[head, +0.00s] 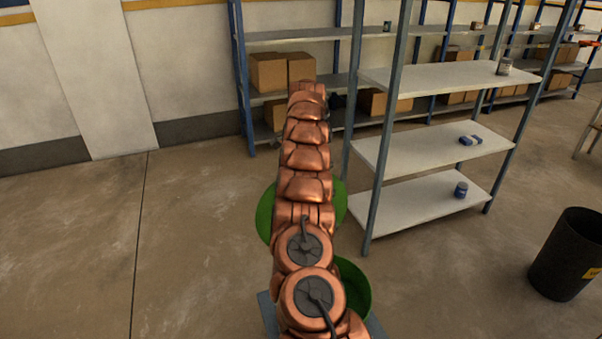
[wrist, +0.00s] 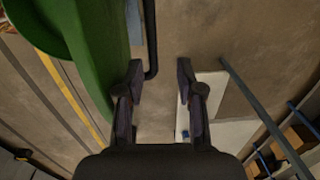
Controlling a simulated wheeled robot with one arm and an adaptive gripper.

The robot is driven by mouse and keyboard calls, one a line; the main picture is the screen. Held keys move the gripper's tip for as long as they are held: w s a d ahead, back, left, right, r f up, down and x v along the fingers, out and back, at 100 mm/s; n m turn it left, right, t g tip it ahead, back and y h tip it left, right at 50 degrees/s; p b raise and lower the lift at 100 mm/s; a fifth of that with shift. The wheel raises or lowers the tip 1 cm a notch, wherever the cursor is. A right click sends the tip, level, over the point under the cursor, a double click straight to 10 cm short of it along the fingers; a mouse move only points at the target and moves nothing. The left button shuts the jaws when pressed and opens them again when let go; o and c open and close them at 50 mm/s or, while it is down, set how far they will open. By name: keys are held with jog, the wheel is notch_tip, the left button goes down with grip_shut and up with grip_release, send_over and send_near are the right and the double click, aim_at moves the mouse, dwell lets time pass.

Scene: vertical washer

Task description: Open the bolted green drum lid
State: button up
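The green drum (head: 355,288) stands low in the head view, mostly hidden behind my copper arm; its rim and part of its inside show at right. A green disc (head: 265,212), which looks like the lid, shows on both sides of the arm beyond the drum, seemingly tilted up. Bolts cannot be made out. In the wrist view a large green curved surface (wrist: 90,45) fills the upper left, beside my gripper (wrist: 160,72). The gripper is hidden in the head view.
A grey base (head: 267,312) shows under the drum. A metal shelf rack (head: 420,148) stands close at right, with boxes (head: 268,72) on shelves behind. A black bin (head: 565,255) is far right. A dark bar (wrist: 150,40) passes near the fingertips. Floor at left is clear.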

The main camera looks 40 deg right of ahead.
jog(key=shift+r, duration=0.65)
jog(key=shift+r, duration=0.15)
jog(key=shift+w, duration=0.1)
